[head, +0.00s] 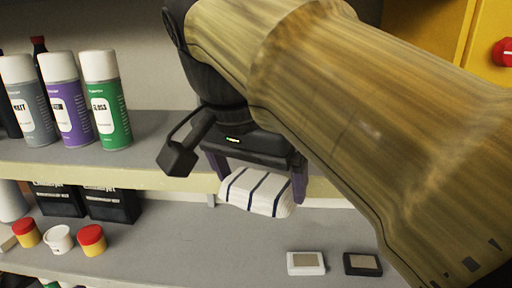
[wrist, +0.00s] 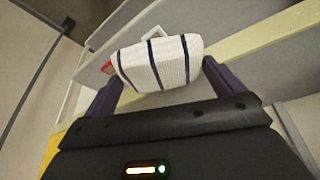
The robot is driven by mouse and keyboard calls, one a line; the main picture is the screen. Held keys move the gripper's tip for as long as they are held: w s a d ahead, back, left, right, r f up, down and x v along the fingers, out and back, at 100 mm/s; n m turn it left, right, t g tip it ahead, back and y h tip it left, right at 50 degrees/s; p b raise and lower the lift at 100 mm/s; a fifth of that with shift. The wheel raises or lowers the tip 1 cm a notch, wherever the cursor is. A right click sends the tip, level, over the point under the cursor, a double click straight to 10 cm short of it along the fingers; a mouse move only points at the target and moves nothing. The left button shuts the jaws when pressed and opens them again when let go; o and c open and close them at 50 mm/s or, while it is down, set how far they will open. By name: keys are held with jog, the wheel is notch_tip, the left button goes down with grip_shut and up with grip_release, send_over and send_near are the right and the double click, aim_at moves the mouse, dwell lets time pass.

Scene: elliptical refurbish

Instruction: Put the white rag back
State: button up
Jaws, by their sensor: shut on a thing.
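The white rag (head: 256,192) is folded and has dark stripes. My gripper (head: 257,188) is shut on it, with one purple finger at each side. In the head view the rag hangs in front of the upper shelf's edge, above the lower shelf. In the wrist view the rag (wrist: 158,63) sits between the fingertips of my gripper (wrist: 160,80), and shelf surfaces show behind it. I cannot tell whether the rag touches anything besides the fingers.
Spray cans (head: 105,100) stand on the upper shelf (head: 160,125) at left. The lower shelf (head: 190,235) holds black boxes (head: 110,203), small red-lidded jars (head: 91,240), a white block (head: 305,263) and a black block (head: 362,264). Its middle is clear. A yellow cabinet (head: 430,30) is at upper right.

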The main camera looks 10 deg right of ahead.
jog(key=shift+s+r, duration=0.1)
jog(key=shift+w+d, duration=0.2)
jog(key=shift+w, duration=0.05)
jog(key=w+d+p, duration=0.1)
jog(key=w+d, duration=0.1)
jog(key=w, duration=0.1)
jog(key=w+d+p, duration=0.1)
jog(key=w+d, duration=0.1)
jog(key=w, duration=0.1)
jog(key=w+d+p, duration=0.2)
jog(key=w, duration=0.2)
jog(key=shift+d, duration=0.4)
jog(key=shift+w+d, duration=0.2)
jog(key=shift+w, duration=0.15)
jog(key=shift+s, duration=0.1)
